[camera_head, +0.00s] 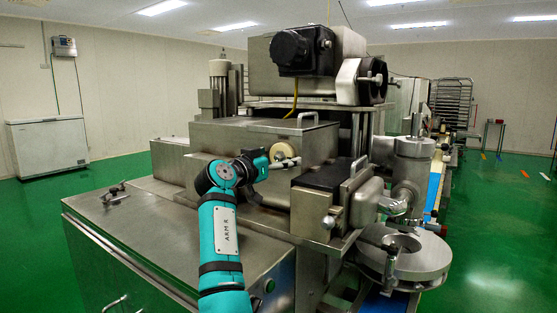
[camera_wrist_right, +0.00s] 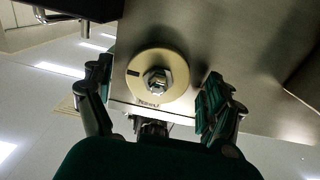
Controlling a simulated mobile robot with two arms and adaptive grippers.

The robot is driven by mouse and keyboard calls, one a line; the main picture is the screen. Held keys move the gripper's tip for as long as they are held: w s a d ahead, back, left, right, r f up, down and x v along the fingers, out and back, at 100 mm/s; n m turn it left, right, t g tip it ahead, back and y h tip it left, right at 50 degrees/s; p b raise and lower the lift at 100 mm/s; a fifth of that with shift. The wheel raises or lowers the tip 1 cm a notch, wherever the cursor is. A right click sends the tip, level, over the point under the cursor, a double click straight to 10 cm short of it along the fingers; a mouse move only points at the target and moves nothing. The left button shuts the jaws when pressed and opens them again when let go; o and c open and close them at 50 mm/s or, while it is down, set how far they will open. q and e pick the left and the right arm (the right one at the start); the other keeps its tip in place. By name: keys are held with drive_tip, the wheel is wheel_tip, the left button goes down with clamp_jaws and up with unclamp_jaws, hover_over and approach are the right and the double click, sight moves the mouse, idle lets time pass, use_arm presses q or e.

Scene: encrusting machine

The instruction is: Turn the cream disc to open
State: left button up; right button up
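The cream disc (camera_head: 279,152) is a round knob on the front of the steel hopper box. In the right wrist view the disc (camera_wrist_right: 174,62) has a shiny hex nut at its centre and a short dark mark near its left edge. My right gripper (camera_head: 284,163) is at the disc and partly covers it in the head view. In the wrist view my right gripper (camera_wrist_right: 158,78) is open, with one finger on each side of the disc and a visible gap on both sides. My left gripper is not in view.
The steel hopper box (camera_head: 225,135) surrounds the disc. A dark-topped steel block (camera_head: 328,178) stands close to the right of my gripper. A round steel turntable (camera_head: 415,258) is at front right.

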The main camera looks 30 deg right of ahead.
drive_tip(key=c, duration=1.1)
